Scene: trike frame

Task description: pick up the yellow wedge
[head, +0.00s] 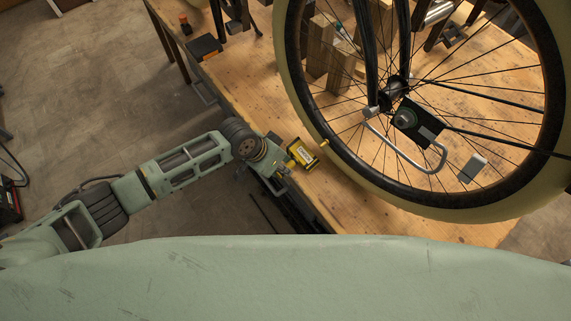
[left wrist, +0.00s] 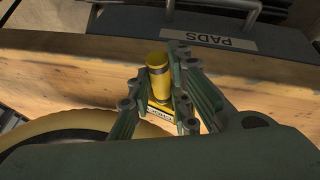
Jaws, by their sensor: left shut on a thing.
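The yellow wedge (head: 302,153) shows in the head view as a yellow block with dark ends and a printed label, at the bench's near left edge below the wheel. My left gripper (head: 286,167) is at its near left side and is shut on it. In the left wrist view the wedge's labelled face (left wrist: 160,109) is partly hidden between the fingers (left wrist: 160,112), and a round yellow post rises beside them. I cannot tell whether the wedge touches the bench. My right gripper is in neither view.
A large spoked wheel (head: 397,194) with a cream tyre stands over the wooden bench (head: 238,75), close to the wedge on the right. Wooden blocks (head: 322,48) stand farther back.

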